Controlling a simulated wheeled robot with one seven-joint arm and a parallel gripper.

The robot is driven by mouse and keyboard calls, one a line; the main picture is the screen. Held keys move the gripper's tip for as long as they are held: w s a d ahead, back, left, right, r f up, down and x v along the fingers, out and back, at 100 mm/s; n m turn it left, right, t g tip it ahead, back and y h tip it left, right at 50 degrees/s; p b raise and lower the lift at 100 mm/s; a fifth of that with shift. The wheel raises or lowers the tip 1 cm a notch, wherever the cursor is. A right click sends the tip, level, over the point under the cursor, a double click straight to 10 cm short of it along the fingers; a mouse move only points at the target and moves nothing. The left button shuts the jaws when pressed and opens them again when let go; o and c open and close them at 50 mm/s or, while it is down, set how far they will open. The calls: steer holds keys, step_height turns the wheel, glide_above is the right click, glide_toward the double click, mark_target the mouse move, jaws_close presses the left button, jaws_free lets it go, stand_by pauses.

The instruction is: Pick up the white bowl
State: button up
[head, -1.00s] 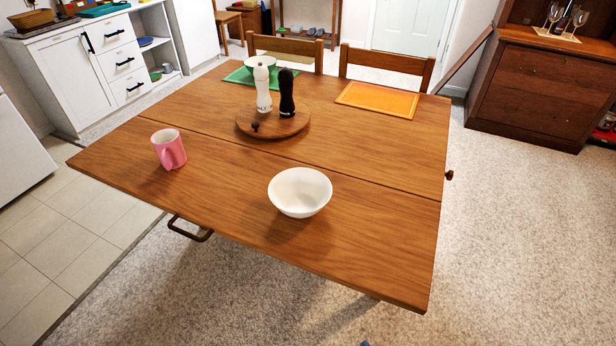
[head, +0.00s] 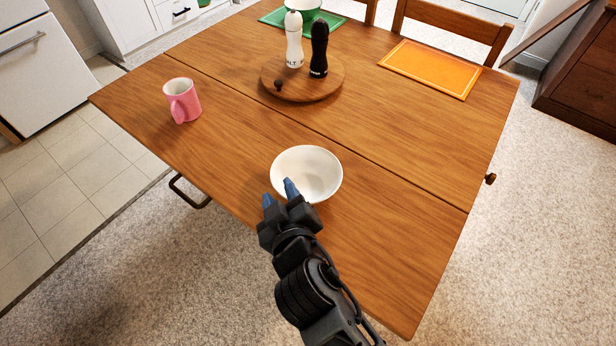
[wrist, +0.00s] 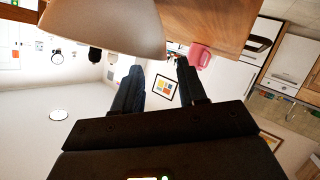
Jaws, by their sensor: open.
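The white bowl (head: 301,166) stands upright and looks empty on the wooden table, near its front edge. My gripper (head: 278,193) is at the near side of the bowl, with its blue fingertips apart and nothing between them. In the head view one fingertip overlaps the bowl's near rim; I cannot tell whether it touches. In the wrist view the bowl (wrist: 105,25) fills the upper left, close to the open fingers (wrist: 158,82).
A pink mug (head: 183,101) stands left on the table (head: 400,240). The table right of the bowl is clear.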

mark_target(275, 179)
steer(key=shift+f+p+x, duration=0.15)
steer(key=shift+f+x, duration=0.05)
steer(key=shift+x, duration=1.1)
steer(key=shift+f+p+x, duration=0.15)
steer(key=shift+x, duration=1.2)
steer(key=shift+s+d, duration=0.15)
jaws_close()
